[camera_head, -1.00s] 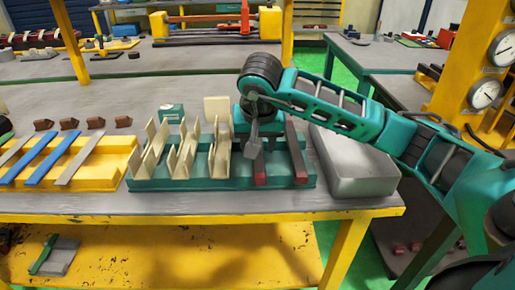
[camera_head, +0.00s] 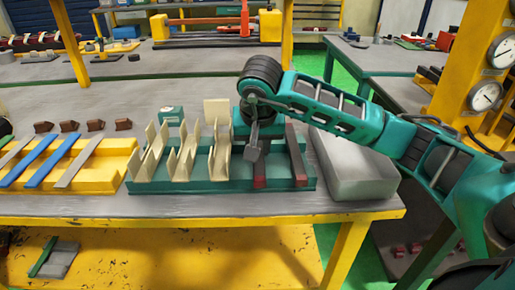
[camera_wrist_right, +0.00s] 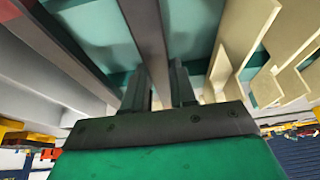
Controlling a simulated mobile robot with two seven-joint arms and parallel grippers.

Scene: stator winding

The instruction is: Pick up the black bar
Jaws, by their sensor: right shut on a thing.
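My right gripper (camera_head: 254,150) points down at the green rack (camera_head: 205,187) on the table. It is shut on a dark bar with a red near end (camera_head: 260,177), which lies in the rack. In the right wrist view the bar (camera_wrist_right: 148,35) runs between the two fingers of my right gripper (camera_wrist_right: 161,85). A second dark bar (camera_head: 295,150), also red at its near end, lies parallel to the right. In the head view the gripper hides part of the held bar. My left gripper is not in view.
Cream V-shaped holders (camera_head: 185,155) stand in the rack just left of the gripper. A grey block-like tray (camera_head: 355,170) is close on the right. A yellow holder (camera_head: 95,170) with blue and grey strips lies further left. The table's front edge is near.

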